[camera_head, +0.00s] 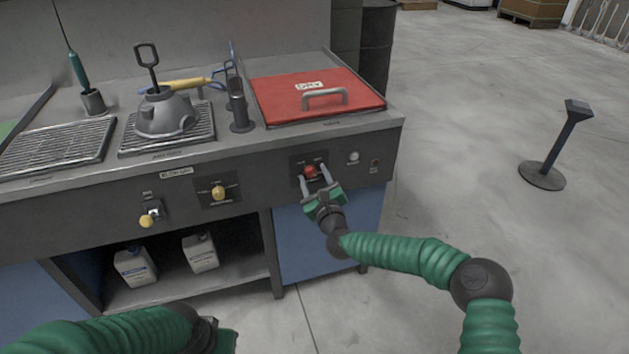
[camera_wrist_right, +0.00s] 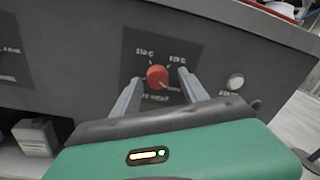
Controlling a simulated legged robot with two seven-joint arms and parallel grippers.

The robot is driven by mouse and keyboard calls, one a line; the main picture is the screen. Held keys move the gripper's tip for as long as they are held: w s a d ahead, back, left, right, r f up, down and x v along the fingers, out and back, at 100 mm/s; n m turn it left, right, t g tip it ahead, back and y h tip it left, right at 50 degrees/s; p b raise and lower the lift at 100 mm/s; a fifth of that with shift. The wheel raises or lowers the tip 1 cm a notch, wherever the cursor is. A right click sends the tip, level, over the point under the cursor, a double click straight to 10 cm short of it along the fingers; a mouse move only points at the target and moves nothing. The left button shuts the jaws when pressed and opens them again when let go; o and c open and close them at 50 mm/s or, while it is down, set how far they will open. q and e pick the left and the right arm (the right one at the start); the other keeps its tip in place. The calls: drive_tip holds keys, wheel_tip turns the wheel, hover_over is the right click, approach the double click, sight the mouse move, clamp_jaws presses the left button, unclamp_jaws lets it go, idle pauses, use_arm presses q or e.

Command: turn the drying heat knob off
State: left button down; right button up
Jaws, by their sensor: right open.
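The drying heat knob is a red round knob (camera_head: 310,171) on a dark panel at the right part of the bench front, below the red DRY lid. It also shows in the right wrist view (camera_wrist_right: 157,76), with a pale pointer mark toward its lower right. My right gripper (camera_head: 315,178) is open, its two grey fingers on either side of the knob. In the right wrist view the fingertips (camera_wrist_right: 158,84) straddle the knob with gaps on both sides. My left gripper (camera_head: 222,340) is at the bottom edge of the head view, mostly cut off, far from the knob.
A yellow knob (camera_head: 218,192) and a yellow-tipped lever (camera_head: 147,220) sit left along the front panel. A white button (camera_head: 353,157) is right of the red knob. The red lid (camera_head: 318,96) has a grey handle. Open floor with a post (camera_head: 556,150) lies right.

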drive_tip(key=shift+a, duration=0.4)
drive_tip(key=shift+c, duration=0.4)
use_arm(q)
drive_tip(key=shift+a, duration=0.25)
use_arm(e)
drive_tip(key=shift+d, duration=0.15)
clamp_jaws()
